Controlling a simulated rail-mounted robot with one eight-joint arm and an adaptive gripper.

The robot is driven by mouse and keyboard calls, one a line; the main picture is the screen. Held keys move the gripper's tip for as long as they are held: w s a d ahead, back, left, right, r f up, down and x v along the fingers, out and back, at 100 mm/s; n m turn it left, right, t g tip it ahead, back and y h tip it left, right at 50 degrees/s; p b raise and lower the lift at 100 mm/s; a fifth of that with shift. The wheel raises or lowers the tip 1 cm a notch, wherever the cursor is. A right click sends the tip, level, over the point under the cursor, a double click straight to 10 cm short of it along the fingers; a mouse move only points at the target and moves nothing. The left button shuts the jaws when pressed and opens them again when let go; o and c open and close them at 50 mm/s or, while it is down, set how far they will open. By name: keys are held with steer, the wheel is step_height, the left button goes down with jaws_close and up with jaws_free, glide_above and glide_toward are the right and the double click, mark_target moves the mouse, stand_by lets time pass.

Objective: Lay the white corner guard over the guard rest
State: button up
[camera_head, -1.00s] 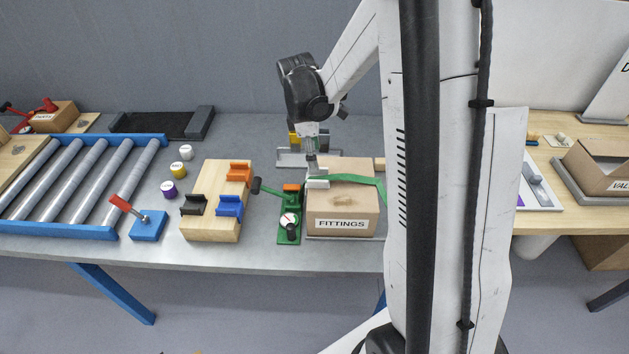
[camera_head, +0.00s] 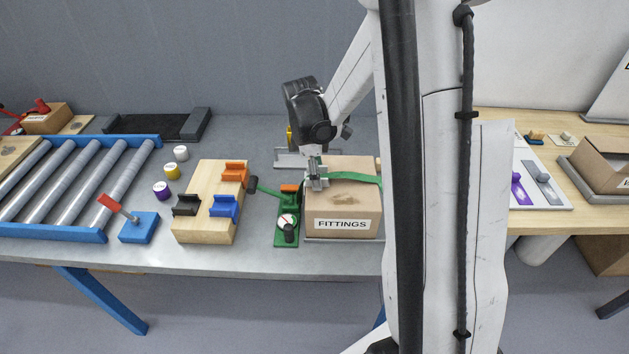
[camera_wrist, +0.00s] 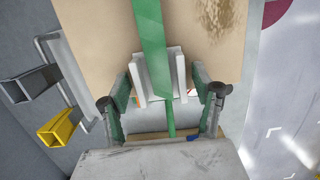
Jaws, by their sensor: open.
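The white corner guard (camera_wrist: 139,76) sits at the left edge of the FITTINGS box (camera_head: 342,208), with the green strap (camera_wrist: 150,30) running between its two raised ribs. In the head view it is mostly hidden by my gripper (camera_head: 318,182). My gripper is open, its fingers (camera_wrist: 163,97) on either side of the guard, with gaps showing. Behind the box is a metal stand (camera_head: 293,160); in the wrist view it shows a grey square tube (camera_wrist: 32,84) and a yellow one (camera_wrist: 60,129). It may be the guard rest; no label shows this.
A green strap tensioner (camera_head: 287,225) stands left of the box. Further left are a wooden block (camera_head: 200,238) with coloured cradles, a red-handled blue device (camera_head: 138,228) and a roller conveyor (camera_head: 75,190). Bare table lies behind the wooden block.

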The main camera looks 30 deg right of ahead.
steer(key=c, duration=0.9)
steer(key=shift+o, duration=0.2)
steer(key=shift+r+p, duration=1.75)
steer(key=shift+r, duration=1.8)
